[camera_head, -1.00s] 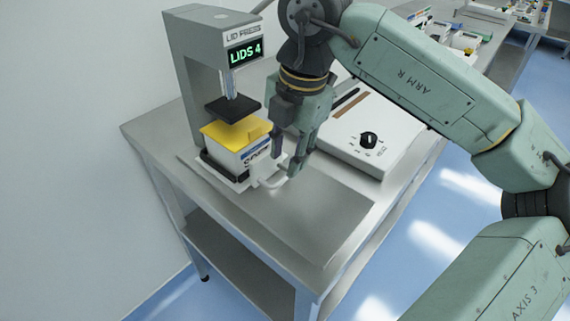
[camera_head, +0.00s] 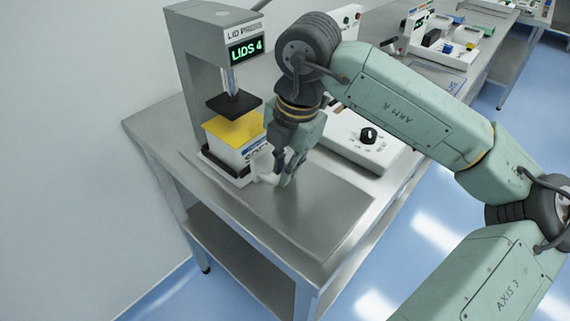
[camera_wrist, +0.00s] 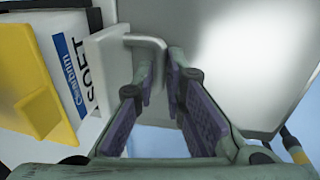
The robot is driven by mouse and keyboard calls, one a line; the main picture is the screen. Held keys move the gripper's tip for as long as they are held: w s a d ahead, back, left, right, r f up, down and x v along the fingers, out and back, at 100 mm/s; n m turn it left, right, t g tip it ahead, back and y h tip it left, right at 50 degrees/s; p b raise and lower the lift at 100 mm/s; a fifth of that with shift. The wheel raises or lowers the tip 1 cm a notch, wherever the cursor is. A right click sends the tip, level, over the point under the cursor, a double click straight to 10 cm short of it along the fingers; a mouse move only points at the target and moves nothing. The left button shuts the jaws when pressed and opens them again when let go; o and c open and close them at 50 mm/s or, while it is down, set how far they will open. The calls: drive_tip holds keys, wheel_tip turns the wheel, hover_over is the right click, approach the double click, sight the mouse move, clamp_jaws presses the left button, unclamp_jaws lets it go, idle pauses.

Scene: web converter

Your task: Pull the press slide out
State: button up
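The lid press (camera_head: 183,70), a grey frame with a "LIDS 4" display, stands at the back left of the steel table. Its black press plate (camera_head: 233,104) hangs above a white tub (camera_head: 228,155) with a yellow lid (camera_head: 235,130). The slide's pale handle (camera_head: 264,177) sticks out at the front right; the wrist view shows this bent handle (camera_wrist: 150,43) too. My gripper (camera_head: 284,182) is down at the handle. In the wrist view its fingers (camera_wrist: 161,62) are apart, one on each side of the handle's end.
A white device with a black knob (camera_head: 369,135) stands right behind my gripper. The steel table top (camera_head: 315,215) in front of the press is bare. A wall is at the left. Another bench with several items is at the back right.

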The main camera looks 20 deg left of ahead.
clamp_jaws()
idle(0.3)
